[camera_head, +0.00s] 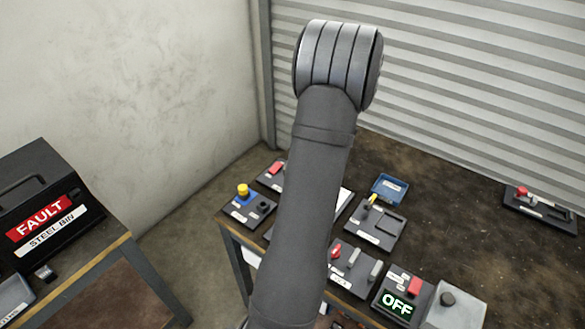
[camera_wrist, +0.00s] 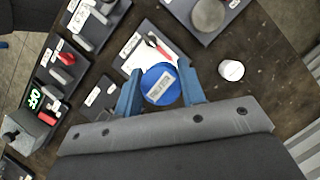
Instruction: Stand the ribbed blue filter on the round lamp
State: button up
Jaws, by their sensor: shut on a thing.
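The blue filter (camera_wrist: 150,76) shows in the wrist view as a round blue top with a white label. My gripper (camera_wrist: 160,76) is shut on it, with one blue finger on each side. Its ribs and underside are hidden from this angle. A round grey disc (camera_wrist: 208,15) on a dark plate is at the top of the wrist view, up and right of the filter; it may be the round lamp, but I cannot tell for sure. In the head view my arm hides my gripper and the filter.
A small white round piece (camera_wrist: 231,70) lies right of my gripper. A white sheet with a red-handled tool (camera_wrist: 158,46) is just beyond the filter. Panels with switches and an OFF display (camera_head: 397,305) crowd the table. A FAULT steel bin (camera_head: 40,215) stands left.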

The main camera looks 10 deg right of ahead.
jog(key=shift+a+m, duration=0.2)
jog(key=shift+m, duration=0.1)
jog(key=shift+w+a, duration=0.25)
jog(key=w+a+f, duration=0.4)
jog(key=w+a, duration=0.1)
jog(key=w+a+f, duration=0.2)
jog(key=a, duration=0.1)
jog(key=shift+w+a+f, duration=0.1)
jog(key=shift+w+f, duration=0.15)
jog(key=shift+f, duration=2.15)
jog(key=shift+f, duration=0.1)
jog(key=o, duration=1)
jog(key=shift+c, duration=0.2)
jog(key=v, duration=1.2)
jog(key=shift+s, duration=0.15)
